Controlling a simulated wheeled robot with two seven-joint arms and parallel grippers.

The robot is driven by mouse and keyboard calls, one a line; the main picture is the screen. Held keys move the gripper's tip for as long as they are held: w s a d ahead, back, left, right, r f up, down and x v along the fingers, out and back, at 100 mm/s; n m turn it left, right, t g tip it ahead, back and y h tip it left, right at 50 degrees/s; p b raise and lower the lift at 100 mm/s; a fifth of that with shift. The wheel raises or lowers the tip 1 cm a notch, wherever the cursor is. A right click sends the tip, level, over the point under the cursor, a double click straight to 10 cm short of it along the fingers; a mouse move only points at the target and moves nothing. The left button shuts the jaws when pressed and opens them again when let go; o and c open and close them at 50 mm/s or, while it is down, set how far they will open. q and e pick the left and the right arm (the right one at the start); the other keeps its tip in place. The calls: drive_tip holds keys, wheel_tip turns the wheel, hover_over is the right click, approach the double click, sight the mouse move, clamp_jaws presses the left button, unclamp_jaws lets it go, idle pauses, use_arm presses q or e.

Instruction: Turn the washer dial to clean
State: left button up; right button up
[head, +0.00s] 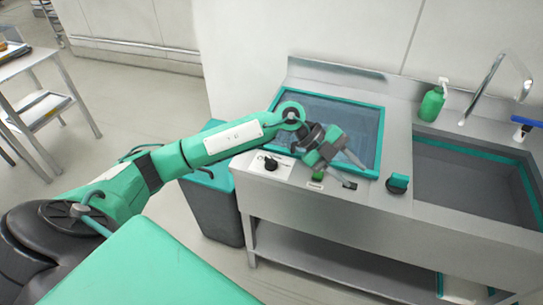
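The washer (371,112) is a steel unit with a teal-framed, dark bluish panel on its top. A black dial (270,164) sits on a white label plate at the washer's front left; its markings are too small to read. My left gripper (358,178) is above the front of the washer, right of the black dial and apart from it. Its two grey fingers are spread with nothing between them. A small green part (318,175) shows beside the gripper, partly hidden. A second, teal knob (397,182) stands right of the fingertips. My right gripper is not in view.
A sink basin (465,180) with a tall tap (487,85) is at the right. A green soap bottle (432,104) stands behind it. A dark bin (213,200) stands left of the counter. A trolley (45,105) is at the far left, with open floor between.

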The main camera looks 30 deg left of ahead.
use_arm(q)
drive_tip(key=w+a+n+y, duration=0.25)
drive_tip(key=a+y, duration=0.55)
drive_tip(key=a, duration=0.6)
drive_tip(key=n+g+y, duration=0.1)
drive_tip(key=n+y, duration=0.2)
drive_tip(key=y, duration=0.1)
approach(271, 159)
drive_tip(key=shift+m, duration=0.35)
wheel_tip(271, 159, down, 7)
drive_tip(key=p, duration=0.3)
drive_tip(key=shift+f+p, duration=0.2)
drive_tip(key=shift+p, duration=0.15)
drive_tip(key=shift+f, duration=0.75)
clamp_jaws()
